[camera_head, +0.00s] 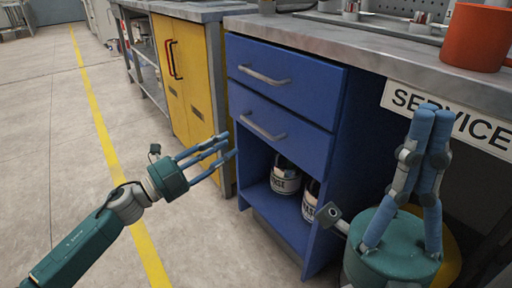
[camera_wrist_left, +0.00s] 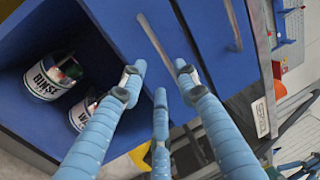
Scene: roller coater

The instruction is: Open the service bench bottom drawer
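The blue service bench cabinet (camera_head: 328,155) stands mid-view in the head view. Its upper drawer (camera_head: 300,88) and bottom drawer (camera_head: 300,134) are both closed. The bottom drawer's bar handle (camera_head: 262,131) also shows in the left wrist view (camera_wrist_left: 156,42), beyond the fingertips. My left gripper (camera_head: 229,147) is open and empty, its fingers pointing at the cabinet just left of and a little below that handle. The fingers appear spread in the left wrist view (camera_wrist_left: 160,82). My right gripper (camera_head: 433,114) is raised at the right with two fingertips close together. Its third finger is hidden.
An open shelf below the drawers holds a can (camera_head: 285,178) and another labelled can (camera_head: 310,203). A yellow cabinet (camera_head: 186,75) stands to the left. Floor at left is clear.

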